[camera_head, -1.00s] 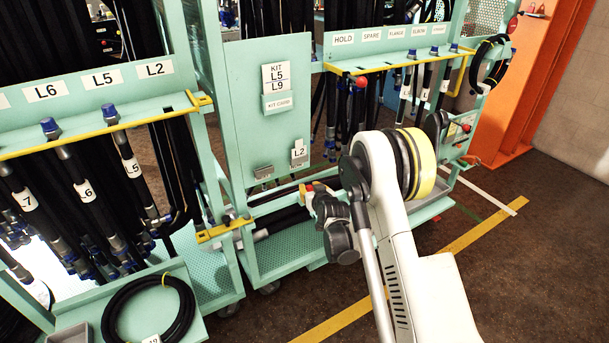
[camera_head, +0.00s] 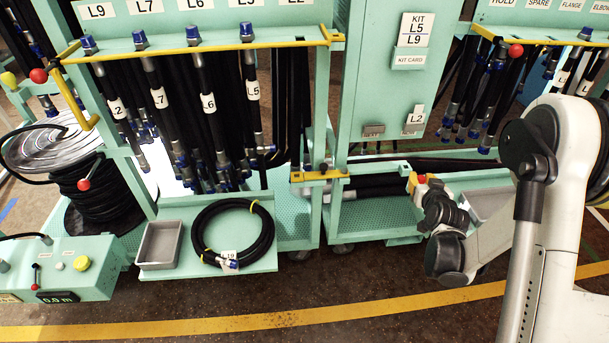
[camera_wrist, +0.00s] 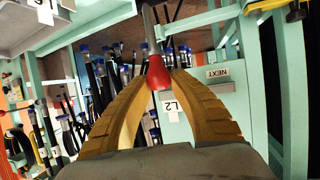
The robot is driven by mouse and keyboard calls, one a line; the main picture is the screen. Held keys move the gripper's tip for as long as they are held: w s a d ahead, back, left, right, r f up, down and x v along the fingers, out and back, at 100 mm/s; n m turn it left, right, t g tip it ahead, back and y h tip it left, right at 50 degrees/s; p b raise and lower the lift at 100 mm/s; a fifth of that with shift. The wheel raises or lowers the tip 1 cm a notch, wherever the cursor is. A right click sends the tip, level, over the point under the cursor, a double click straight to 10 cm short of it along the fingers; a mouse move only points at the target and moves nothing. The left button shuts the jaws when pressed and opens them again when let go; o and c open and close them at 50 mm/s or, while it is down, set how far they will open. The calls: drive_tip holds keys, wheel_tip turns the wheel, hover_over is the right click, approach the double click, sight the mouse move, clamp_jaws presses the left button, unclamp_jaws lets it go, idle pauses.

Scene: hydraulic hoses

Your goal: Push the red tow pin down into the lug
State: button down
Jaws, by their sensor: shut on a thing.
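My gripper (camera_wrist: 158,85) is shut on the red tow pin (camera_wrist: 157,72), with its two tan fingers on either side of the red grip. The pin's grey metal shaft (camera_wrist: 151,30) runs to the top edge of the wrist view. In the head view my gripper (camera_head: 414,184) is small, low in front of the right cart, with a bit of red at its tip. A yellow bracket (camera_head: 319,174) sits at the gap between the two carts, left of my gripper and apart from it. I cannot tell for sure whether this is the lug.
The floor in front (camera_head: 300,290) is clear.

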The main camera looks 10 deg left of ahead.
drive_tip(key=shift+r, duration=0.1)
idle(0.3)
drive_tip(key=s+a+r, duration=0.1)
drive_tip(key=a+r, duration=0.1)
drive_tip(key=r, duration=0.6)
drive_tip(key=s+a+r, duration=0.2)
drive_tip(key=r, duration=0.7)
drive_tip(key=w+a+f+n+y, duration=0.1)
drive_tip(key=w+a+f, duration=0.2)
drive_tip(key=a, duration=0.6)
drive_tip(key=w+a+f+n+g+y+p, duration=0.1)
drive_tip(key=w+a+f+n+y, duration=0.1)
drive_tip(key=a, duration=0.7)
drive_tip(key=w+a+f+n+y, duration=0.1)
drive_tip(key=w+a+f, duration=0.3)
drive_tip(key=a, duration=0.5)
drive_tip(key=shift+w+a+f+n+y+p, duration=0.15)
drive_tip(key=shift+a+f+n+y+p, duration=0.2)
drive_tip(key=shift+y, duration=0.25)
drive_tip(key=a+f+n+g+y, duration=0.1)
drive_tip(key=a+f, duration=0.3)
drive_tip(key=a, duration=0.3)
drive_tip(key=shift+s+a, duration=0.2)
drive_tip(key=shift+a, duration=0.15)
